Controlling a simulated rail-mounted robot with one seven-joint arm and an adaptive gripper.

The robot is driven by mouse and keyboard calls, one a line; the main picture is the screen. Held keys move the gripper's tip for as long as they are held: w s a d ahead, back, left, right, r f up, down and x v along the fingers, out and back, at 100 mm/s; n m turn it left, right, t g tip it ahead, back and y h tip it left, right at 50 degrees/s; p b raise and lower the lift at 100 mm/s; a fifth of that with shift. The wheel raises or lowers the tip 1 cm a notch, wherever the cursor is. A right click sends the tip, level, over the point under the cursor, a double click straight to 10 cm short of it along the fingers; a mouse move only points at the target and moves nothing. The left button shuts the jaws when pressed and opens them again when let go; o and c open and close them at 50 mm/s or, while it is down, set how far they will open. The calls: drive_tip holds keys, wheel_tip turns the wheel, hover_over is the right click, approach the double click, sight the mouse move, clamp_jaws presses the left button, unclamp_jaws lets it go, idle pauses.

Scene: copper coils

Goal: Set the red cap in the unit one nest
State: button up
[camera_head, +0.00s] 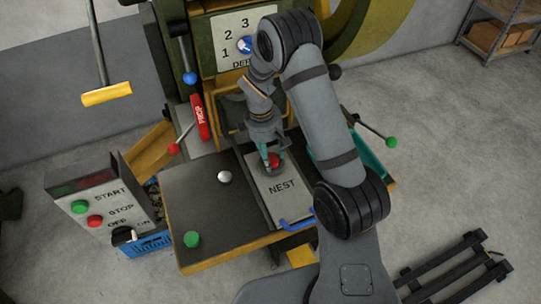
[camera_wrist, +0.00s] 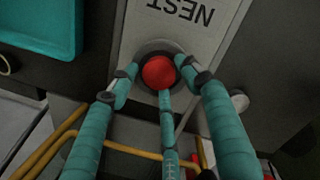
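The red cap (camera_head: 274,160) is at the upper end of the pale plate marked NEST (camera_head: 268,188). In the wrist view the red cap (camera_wrist: 158,72) appears round, inside or above a dark ring-shaped nest (camera_wrist: 147,49) in the plate (camera_wrist: 213,42). I cannot tell whether it is seated or held just above. My gripper (camera_head: 273,156) points down over it. Its teal fingers surround the cap in the wrist view (camera_wrist: 159,76), with dark tips close to its sides. Contact is not clear. The numbered dial panel (camera_head: 243,40) stands behind.
A silver-white ball (camera_head: 224,177) and a green cap (camera_head: 192,239) are on the dark table (camera_head: 205,205). A blue handle (camera_head: 297,223) is at the plate's near end. A red-tipped lever (camera_head: 174,149) is behind the table.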

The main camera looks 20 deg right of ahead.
drive_tip(key=shift+o, duration=0.8)
drive_tip(key=shift+s+d+f, duration=0.1)
drive_tip(key=shift+s+f, duration=0.3)
drive_tip(key=shift+s, duration=0.05)
drive_tip(key=shift+w+r, duration=0.1)
drive_tip(key=shift+w, duration=0.05)
drive_tip(key=shift+r, duration=0.15)
wheel_tip(320, 180, up, 13)
drive_tip(key=a+p, duration=0.1)
drive_tip(key=p, duration=0.1)
drive_tip(key=shift+w+a, duration=0.15)
drive_tip(key=shift+w, duration=0.3)
drive_tip(key=f, duration=0.4)
drive_tip(key=d+f, duration=0.1)
drive_tip(key=f, duration=0.3)
drive_tip(key=f+b, duration=0.1)
drive_tip(key=f, duration=0.3)
drive_tip(key=shift+s+d+f, duration=0.1)
drive_tip(key=shift+s+d, duration=0.05)
drive_tip(key=shift+s, duration=0.15)
